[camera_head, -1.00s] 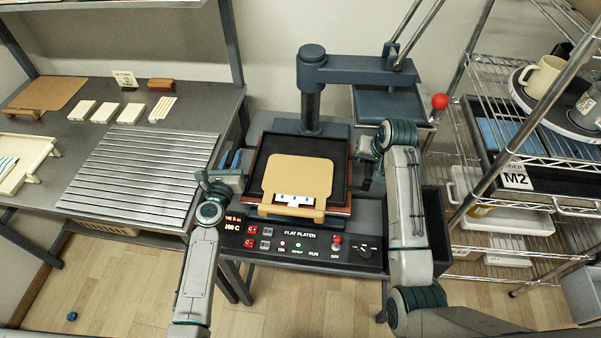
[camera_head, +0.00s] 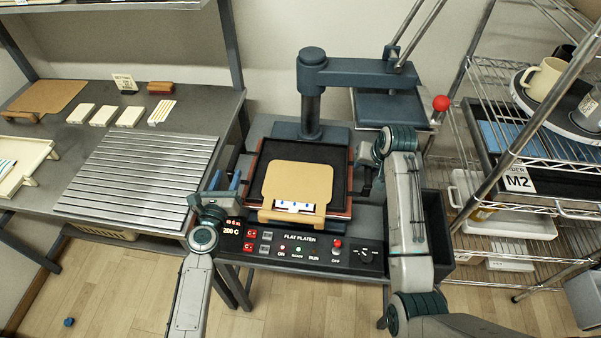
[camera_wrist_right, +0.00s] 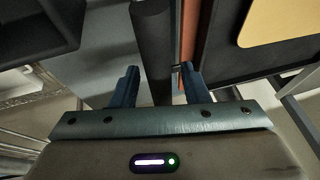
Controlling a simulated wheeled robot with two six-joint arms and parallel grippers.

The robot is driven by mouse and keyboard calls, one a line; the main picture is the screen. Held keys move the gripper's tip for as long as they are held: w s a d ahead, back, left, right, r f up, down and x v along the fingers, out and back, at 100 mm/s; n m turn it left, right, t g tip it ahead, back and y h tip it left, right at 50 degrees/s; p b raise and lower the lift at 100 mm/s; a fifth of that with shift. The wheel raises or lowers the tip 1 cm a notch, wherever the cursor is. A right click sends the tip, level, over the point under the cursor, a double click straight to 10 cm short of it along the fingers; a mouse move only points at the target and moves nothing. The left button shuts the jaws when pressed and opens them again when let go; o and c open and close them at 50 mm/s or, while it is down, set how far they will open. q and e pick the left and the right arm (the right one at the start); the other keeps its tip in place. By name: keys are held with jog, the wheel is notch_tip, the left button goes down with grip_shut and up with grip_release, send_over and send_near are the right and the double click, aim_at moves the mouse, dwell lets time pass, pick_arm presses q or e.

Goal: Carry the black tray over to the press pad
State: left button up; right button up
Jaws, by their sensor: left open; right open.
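The black tray (camera_head: 331,160) with a reddish-brown rim lies flat on the press, behind the control panel. It also shows at the upper right of the right wrist view (camera_wrist_right: 290,62). A tan board (camera_head: 300,180) with a small white piece (camera_head: 300,206) on its near part lies on it. My left gripper (camera_head: 226,182) is open beside the tray's left side. My right gripper (camera_head: 364,172) is open beside its right side. In the right wrist view its two fingers (camera_wrist_right: 160,84) stand apart, with a dark bar (camera_wrist_right: 152,40) between them, close to the brown rim. Contact cannot be told.
The press arm (camera_head: 355,72) and its raised upper plate stand behind and to the right. A control panel (camera_head: 300,247) runs along the front. A slatted metal surface (camera_head: 140,175) lies left. A wire rack (camera_head: 490,75) with mugs stands right.

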jog(key=shift+r, duration=0.2)
pick_arm(q)
jog(key=s+a, duration=0.1)
jog(key=s, duration=0.6)
pick_arm(e)
jog(key=v, duration=1.1)
jog(key=shift+s+r, duration=0.2)
jog(key=shift+r, duration=0.05)
jog(key=shift+d, duration=0.1)
